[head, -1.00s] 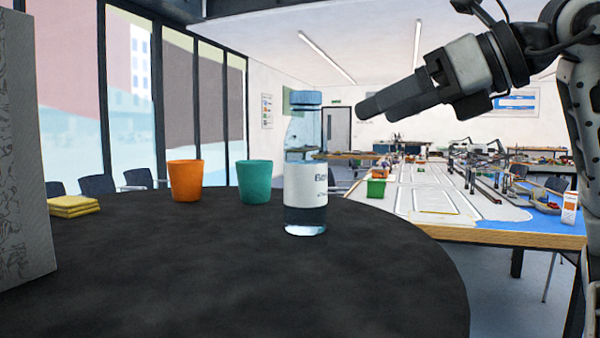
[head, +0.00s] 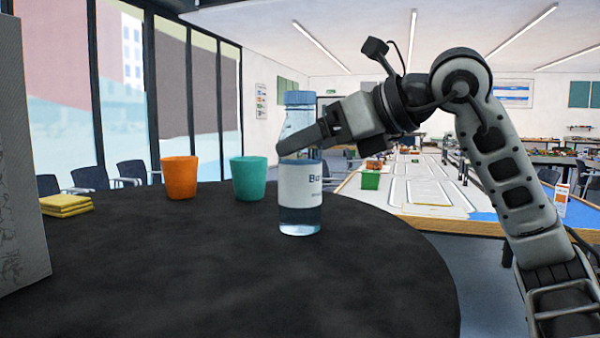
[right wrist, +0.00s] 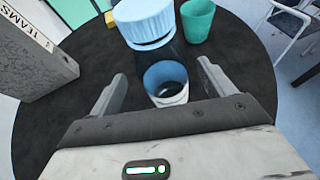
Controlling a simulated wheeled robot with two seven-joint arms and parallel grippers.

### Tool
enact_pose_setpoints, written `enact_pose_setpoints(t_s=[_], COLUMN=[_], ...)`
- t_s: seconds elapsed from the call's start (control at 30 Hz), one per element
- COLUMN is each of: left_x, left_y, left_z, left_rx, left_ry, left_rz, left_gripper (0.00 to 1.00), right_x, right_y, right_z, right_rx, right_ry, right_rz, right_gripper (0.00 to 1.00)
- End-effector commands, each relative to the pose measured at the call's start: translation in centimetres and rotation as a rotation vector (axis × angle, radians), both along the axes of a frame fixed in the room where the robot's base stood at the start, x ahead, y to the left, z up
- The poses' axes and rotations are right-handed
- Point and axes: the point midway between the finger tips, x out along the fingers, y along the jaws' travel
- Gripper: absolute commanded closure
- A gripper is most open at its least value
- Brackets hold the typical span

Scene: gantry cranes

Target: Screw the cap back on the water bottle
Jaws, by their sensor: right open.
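The clear water bottle (head: 300,208) stands upright on the dark round table (head: 230,270), with a white label around its middle. Its blue cap (head: 299,98) sits on top of the neck; I cannot tell how tight it is. In the right wrist view the cap (right wrist: 145,22) shows large at the top. My right gripper (head: 287,147) is open at the bottle's shoulder, below the cap. In the right wrist view its fingers (right wrist: 161,85) stand apart on either side of the bottle's body (right wrist: 170,98), with gaps showing. My left gripper is not in view.
An orange cup (head: 180,178) and a teal cup (head: 248,178) stand behind and left of the bottle. Folded yellow cloths (head: 66,206) and a tall grey binder (head: 22,160) are at the left. The table's front is clear. A long worktable (head: 430,193) stands behind at right.

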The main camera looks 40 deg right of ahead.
Motion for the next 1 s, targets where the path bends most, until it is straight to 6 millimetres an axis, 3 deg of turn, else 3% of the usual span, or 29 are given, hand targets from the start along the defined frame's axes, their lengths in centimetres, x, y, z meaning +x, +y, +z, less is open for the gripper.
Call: enact_pose_setpoints(t_s=[0.13,0.43,0.83,0.87,1.0], left_x=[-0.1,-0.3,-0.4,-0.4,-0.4], left_y=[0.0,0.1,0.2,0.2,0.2], left_z=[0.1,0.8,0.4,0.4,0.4], left_rx=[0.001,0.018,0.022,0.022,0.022], left_ry=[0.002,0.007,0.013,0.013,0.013], left_rz=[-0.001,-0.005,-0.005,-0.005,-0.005], left_gripper=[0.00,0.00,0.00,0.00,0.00], right_x=[0.5,4.2,4.6,4.6,4.6], right_y=[0.1,0.7,0.7,0.7,0.7], right_z=[-0.3,-1.9,-2.3,-2.3,-2.3], right_rx=[0.001,0.001,0.000,0.000,0.000], right_ry=[0.001,0.001,0.000,0.000,0.000], right_rz=[0.001,0.001,-0.001,-0.001,-0.001], right_gripper=[0.18,0.18,0.18,0.21,0.60])
